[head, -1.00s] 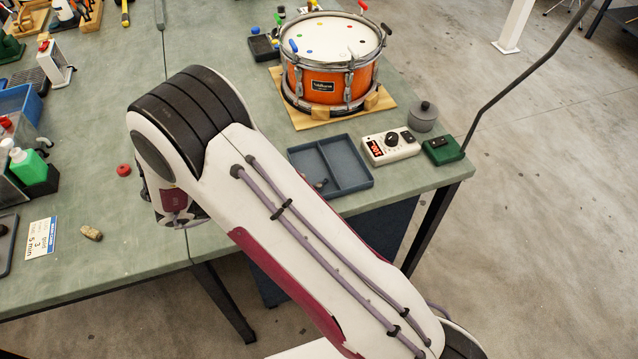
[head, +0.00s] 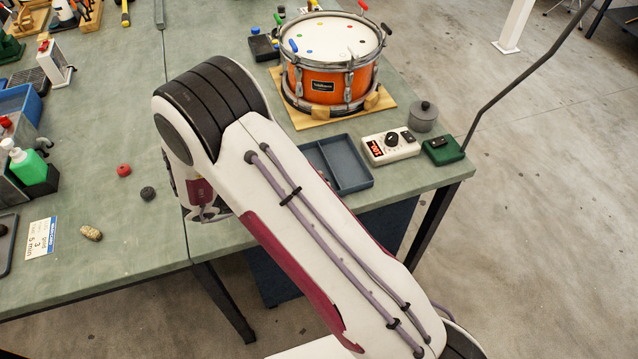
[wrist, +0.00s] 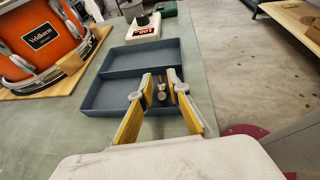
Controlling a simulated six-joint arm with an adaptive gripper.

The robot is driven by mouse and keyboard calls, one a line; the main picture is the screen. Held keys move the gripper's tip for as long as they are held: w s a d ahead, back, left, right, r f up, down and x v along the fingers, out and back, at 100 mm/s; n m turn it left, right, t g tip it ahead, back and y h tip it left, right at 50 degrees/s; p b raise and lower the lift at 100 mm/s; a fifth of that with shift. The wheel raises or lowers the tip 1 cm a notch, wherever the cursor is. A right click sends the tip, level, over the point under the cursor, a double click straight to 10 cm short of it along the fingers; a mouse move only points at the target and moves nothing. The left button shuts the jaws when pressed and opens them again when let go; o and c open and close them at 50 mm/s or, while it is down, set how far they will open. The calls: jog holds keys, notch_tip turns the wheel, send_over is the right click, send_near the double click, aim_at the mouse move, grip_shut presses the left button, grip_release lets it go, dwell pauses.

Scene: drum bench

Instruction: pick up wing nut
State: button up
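A small grey metal piece (wrist: 162,92), which looks like the wing nut, lies in the near compartment of the blue-grey two-part tray (wrist: 98,92) in the wrist view. Its exact shape is too small to tell. My gripper (wrist: 161,80) is open above this compartment, its two yellow-padded fingers on either side of the piece, with a gap between them. Whether a finger touches it I cannot tell. In the head view my arm hides the gripper, the piece and the left part of the tray (head: 372,181).
The orange drum (head: 330,84) stands on a wooden board behind the tray. A white meter (head: 391,146), a grey lidded pot (head: 424,116) and a green box (head: 443,151) stand right of it. A red knob (head: 124,170) and dark knob (head: 148,193) lie left of my arm.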

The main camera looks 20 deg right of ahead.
grip_shut()
jog(key=shift+r, duration=0.2)
notch_tip(320, 180, up, 10)
jog(key=shift+f, duration=0.15)
dwell(0.6)
dwell(0.5)
